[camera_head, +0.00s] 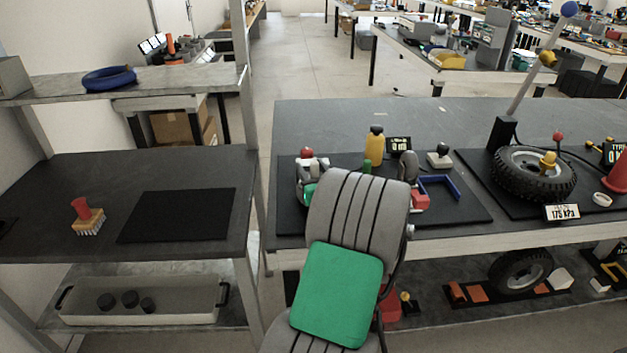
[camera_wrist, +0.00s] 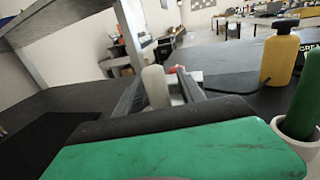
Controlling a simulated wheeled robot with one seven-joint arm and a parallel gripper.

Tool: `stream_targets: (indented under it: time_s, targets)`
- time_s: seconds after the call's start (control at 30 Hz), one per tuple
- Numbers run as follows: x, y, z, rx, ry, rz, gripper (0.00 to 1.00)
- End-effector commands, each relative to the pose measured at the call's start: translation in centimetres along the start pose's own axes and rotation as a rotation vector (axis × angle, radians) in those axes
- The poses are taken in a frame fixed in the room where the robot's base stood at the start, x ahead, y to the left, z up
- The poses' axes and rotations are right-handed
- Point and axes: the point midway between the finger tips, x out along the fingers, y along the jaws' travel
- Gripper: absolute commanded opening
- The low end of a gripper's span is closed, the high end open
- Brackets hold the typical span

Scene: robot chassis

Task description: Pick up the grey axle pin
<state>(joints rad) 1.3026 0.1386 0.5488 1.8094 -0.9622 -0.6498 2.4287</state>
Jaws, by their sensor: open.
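In the wrist view, a pale grey upright peg with a rounded top (camera_wrist: 155,88), which looks like the grey axle pin, stands between the two fingers of my gripper (camera_wrist: 160,84). The fingers are open, one on each side of it. I cannot tell whether either finger touches it. Its lower end is hidden behind the dark edge and green pad of my own gripper body. In the head view my grey and green arm covers much of this spot, and I cannot make out the pin clearly there.
A yellow bottle with a black cap (camera_head: 375,147) stands to the right on the bench (camera_head: 330,122); it also shows in the wrist view (camera_wrist: 279,58). A green-handled thing (camera_wrist: 302,100) stands in a pale cup close on the right. A red knob (camera_head: 307,153) is nearby.

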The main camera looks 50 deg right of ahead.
Motion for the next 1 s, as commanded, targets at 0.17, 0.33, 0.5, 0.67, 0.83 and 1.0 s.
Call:
stream_targets:
  time_s: [0.17, 0.33, 0.5, 0.67, 0.83, 1.0]
  targets:
    - [0.44, 0.05, 0.07, -0.002, -0.001, 0.000, 0.47]
    - [0.45, 0.19, 0.05, -0.002, -0.001, 0.003, 0.38]
    - [0.44, 0.19, 0.04, -0.002, 0.000, 0.003, 0.24]
    - [0.43, 0.19, 0.03, -0.002, 0.000, 0.003, 0.11]
    - [0.42, 0.19, 0.03, -0.002, 0.000, 0.003, 0.00]
    - [0.42, 0.19, 0.03, -0.002, 0.000, 0.003, 0.00]
